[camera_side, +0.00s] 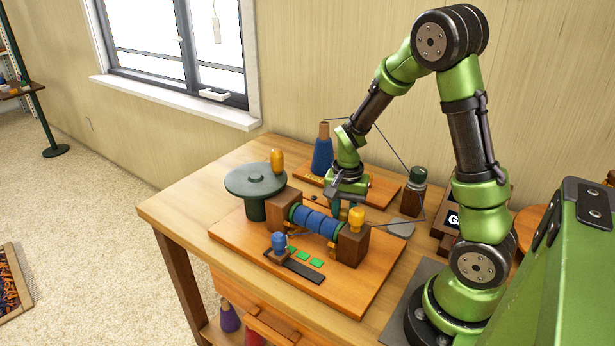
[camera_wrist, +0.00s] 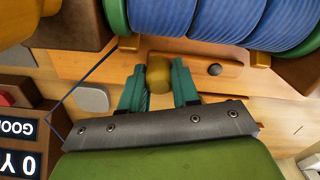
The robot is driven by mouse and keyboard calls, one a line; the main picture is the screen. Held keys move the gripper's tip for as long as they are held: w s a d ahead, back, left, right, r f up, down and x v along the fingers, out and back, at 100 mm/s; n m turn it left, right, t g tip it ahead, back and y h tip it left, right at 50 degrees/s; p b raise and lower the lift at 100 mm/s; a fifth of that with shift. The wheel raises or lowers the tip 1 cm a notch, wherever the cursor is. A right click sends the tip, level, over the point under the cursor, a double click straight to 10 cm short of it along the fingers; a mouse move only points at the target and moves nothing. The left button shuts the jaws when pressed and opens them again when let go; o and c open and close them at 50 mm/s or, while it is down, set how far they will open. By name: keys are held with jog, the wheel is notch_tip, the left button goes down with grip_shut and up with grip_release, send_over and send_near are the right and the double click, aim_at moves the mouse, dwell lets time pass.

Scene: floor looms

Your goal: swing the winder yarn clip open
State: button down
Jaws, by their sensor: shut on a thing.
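The winder (camera_side: 318,221) carries a drum wound with blue yarn between two brown blocks on an orange board (camera_side: 355,285); the blue drum fills the top of the wrist view (camera_wrist: 210,18). Behind the drum, a small yellow-brown knob (camera_wrist: 158,75) stands by an orange bar (camera_wrist: 190,62) with a dark round pin (camera_wrist: 214,69); this looks like the yarn clip. My gripper (camera_wrist: 158,82) is shut on the knob, one teal finger on each side. In the side view my gripper (camera_side: 344,205) is low behind the drum, and the clip is hidden.
A yellow knob (camera_side: 356,218) tops the right block, close by my gripper. A green disc (camera_side: 256,179) with an orange peg stands left. A blue yarn cone (camera_side: 322,152) stands behind. Thin yarn runs past a green-topped post (camera_side: 414,188) to the winder. A black-faced sign sits right.

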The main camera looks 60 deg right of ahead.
aim_at(345, 209)
jog(key=c, duration=1.1)
grip_release()
jog(key=shift+w+d+r, duration=0.1)
jog(key=shift+w, duration=0.05)
jog(key=shift+o, duration=1.4)
notch_tip(345, 209, up, 17)
